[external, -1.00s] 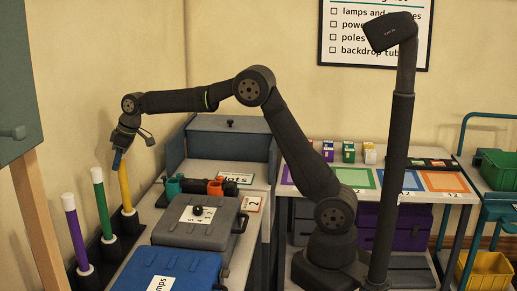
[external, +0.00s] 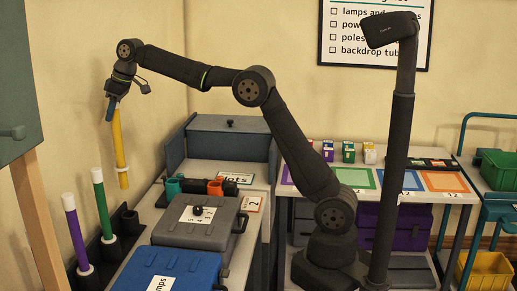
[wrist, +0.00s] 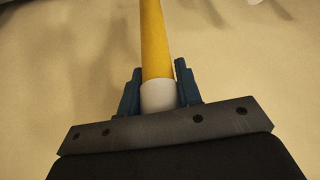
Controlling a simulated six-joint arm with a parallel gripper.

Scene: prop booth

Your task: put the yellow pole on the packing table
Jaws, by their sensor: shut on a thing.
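The yellow pole (external: 118,140) hangs nearly upright, slightly tilted, at the left of the external view, with a white ring near its lower end. My gripper (external: 111,108) is shut on its top end. In the wrist view, the blue fingers of my gripper (wrist: 160,92) stand on both sides of the pole's white end, and the yellow shaft (wrist: 154,40) runs away from me. The pole's lower end is above the black rack (external: 108,262) and clear of it. The packing table (external: 437,218) appears to be the one with coloured mats at the right.
A purple pole (external: 75,238) and a green pole (external: 102,209) stand in the rack beside an empty socket (external: 130,219). Grey (external: 190,236) and blue (external: 160,272) cases lie close by. Small boxes (external: 348,152) and a dark tray (external: 430,163) occupy the mat table's back.

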